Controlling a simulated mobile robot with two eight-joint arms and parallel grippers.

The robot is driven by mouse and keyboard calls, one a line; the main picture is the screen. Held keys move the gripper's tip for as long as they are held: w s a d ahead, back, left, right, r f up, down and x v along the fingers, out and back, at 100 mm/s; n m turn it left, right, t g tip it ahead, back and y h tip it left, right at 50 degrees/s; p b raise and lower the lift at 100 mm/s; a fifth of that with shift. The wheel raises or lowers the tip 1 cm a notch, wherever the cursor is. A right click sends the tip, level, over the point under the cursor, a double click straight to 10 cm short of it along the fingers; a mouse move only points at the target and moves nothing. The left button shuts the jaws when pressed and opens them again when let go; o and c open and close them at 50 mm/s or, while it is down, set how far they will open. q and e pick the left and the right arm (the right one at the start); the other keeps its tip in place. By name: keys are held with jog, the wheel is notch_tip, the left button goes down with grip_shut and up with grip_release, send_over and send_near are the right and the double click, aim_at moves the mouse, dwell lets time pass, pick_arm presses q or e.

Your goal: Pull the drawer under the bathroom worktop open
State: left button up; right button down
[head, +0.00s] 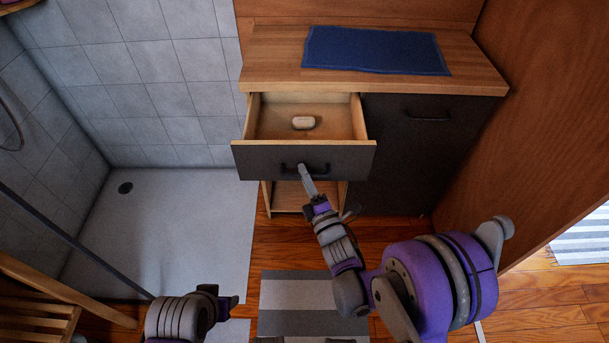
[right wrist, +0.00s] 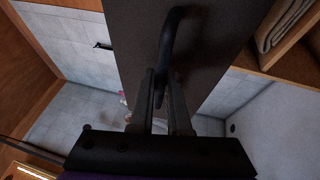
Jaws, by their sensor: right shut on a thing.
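The drawer (head: 345,158) under the wooden worktop (head: 275,62) stands well out of its cabinet, with its inside showing in the head view. A pale soap-like bar (head: 303,123) lies in it. My right gripper (head: 303,170) is shut on the dark handle (head: 321,168) at the middle of the grey drawer front. The right wrist view also shows the handle (right wrist: 177,30) at the tips of the fingers (right wrist: 163,85). My left gripper (head: 217,298) is low in the head view, away from the drawer; its fingers do not show clearly.
A blue cloth (head: 375,50) lies on the worktop. A closed dark cabinet door (head: 410,150) is right of the drawer. The shower tray (head: 160,225) is at left, a wooden wall (head: 540,120) at right. A striped mat (head: 312,302) lies on the floor in front.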

jog(key=shift+w, duration=0.1)
jog(key=c, duration=0.9)
grip_release()
jog(key=b+v, duration=0.3)
jog(key=v, duration=0.8)
jog(key=shift+w, duration=0.1)
